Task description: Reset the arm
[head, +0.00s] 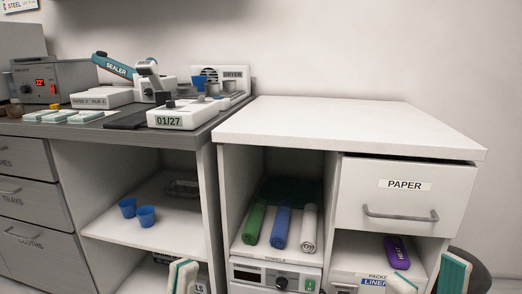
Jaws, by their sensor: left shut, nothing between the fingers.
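My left gripper (183,277) shows at the bottom edge, left of the middle, in front of the left cabinet's open shelf. Its white and teal fingertips are together with nothing between them. My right gripper (428,281) shows at the bottom right, in front of the cabinet below the PAPER drawer. Its two fingers are wide apart, with nothing seen held. The rest of both grippers is below the picture. A sealer (115,66) with a raised blue arm stands on the grey counter at the back left.
The white counter top (340,125) is bare. The PAPER drawer (404,198) looks nearly closed. Green (254,223), blue (281,227) and white (309,228) rolls lie in the middle compartment. A purple item (397,251) lies below the drawer.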

